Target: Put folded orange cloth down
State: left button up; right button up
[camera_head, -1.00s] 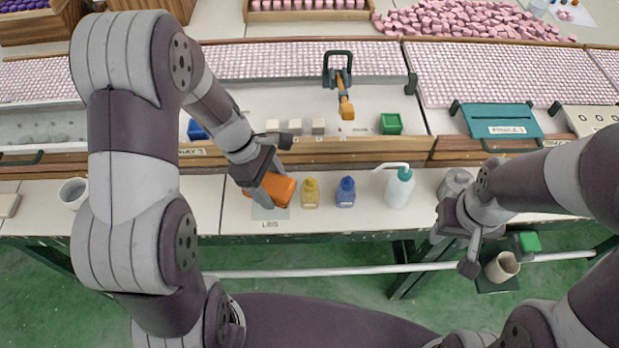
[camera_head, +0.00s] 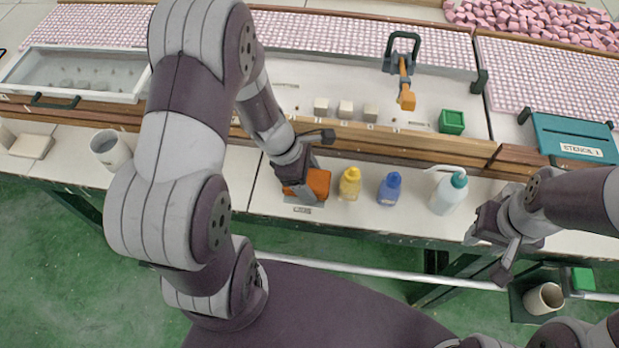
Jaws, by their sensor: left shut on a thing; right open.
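The folded orange cloth (camera_head: 319,184) is at the front of the white bench, left of the yellow bottle (camera_head: 350,184). My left gripper (camera_head: 304,190) is shut on it from above. The cloth is low over a pale label square (camera_head: 301,210); I cannot tell whether it touches the bench. The gripper hides part of the cloth. My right gripper (camera_head: 497,255) is open and empty, in front of the bench's edge at the right.
A white cup (camera_head: 110,149) stands at the left. A wooden rail (camera_head: 400,139) runs behind. A green block (camera_head: 452,122) lies beyond it.

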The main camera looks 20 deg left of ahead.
pick_arm(q)
jog(key=shift+f, duration=0.25)
jog(key=o, duration=1)
jog(key=shift+r, duration=0.1)
